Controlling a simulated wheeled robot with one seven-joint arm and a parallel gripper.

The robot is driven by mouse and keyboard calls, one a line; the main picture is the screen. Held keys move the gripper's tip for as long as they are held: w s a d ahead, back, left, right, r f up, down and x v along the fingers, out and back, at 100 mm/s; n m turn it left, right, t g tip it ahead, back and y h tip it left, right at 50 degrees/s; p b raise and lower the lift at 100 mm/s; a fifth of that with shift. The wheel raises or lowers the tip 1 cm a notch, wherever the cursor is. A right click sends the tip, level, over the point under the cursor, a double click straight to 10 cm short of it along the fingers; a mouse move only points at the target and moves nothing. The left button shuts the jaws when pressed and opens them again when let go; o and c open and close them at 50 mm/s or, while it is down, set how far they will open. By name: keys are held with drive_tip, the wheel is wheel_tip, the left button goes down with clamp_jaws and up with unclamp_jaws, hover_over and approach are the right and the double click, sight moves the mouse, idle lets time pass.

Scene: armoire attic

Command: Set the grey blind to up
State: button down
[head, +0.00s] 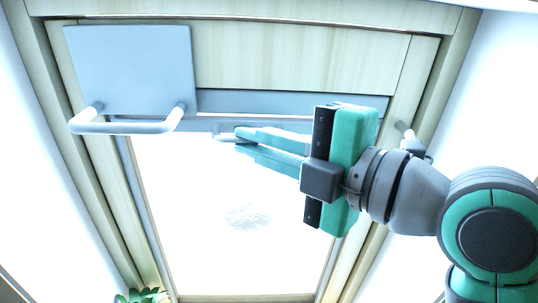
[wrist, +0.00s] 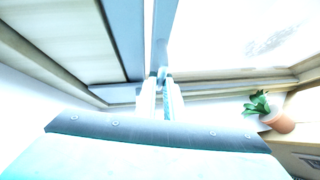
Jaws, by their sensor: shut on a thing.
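The grey blind (head: 290,103) shows as a narrow grey band across the top of the roof window, under the wooden frame. Below it runs a thin grey bottom rail (head: 200,126) with a small grip tab (head: 222,137). My gripper (head: 240,138) reaches in from the right, its green fingers at this tab. In the wrist view my gripper (wrist: 164,80) is shut on a small grey part of the blind's rail (wrist: 162,40), which the fingertips partly hide. Bright glass fills the window below the rail.
A grey plate (head: 130,65) with a bar handle (head: 125,127) covers the upper left of the frame. Wooden side frames (head: 110,190) border the window. A potted plant (wrist: 272,112) stands on a wooden surface, also seen at the bottom left of the head view (head: 140,296).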

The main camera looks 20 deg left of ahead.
drive_tip(key=shift+s+d+r, duration=0.1)
drive_tip(key=shift+d+r, duration=0.05)
drive_tip(key=shift+r, duration=0.05)
drive_tip(key=c, duration=1.8)
unclamp_jaws()
drive_tip(key=shift+s, duration=0.1)
drive_tip(key=shift+c, duration=0.2)
drive_tip(key=v, duration=1)
drive_tip(key=shift+d+f, duration=0.25)
drive_tip(key=shift+f, duration=0.05)
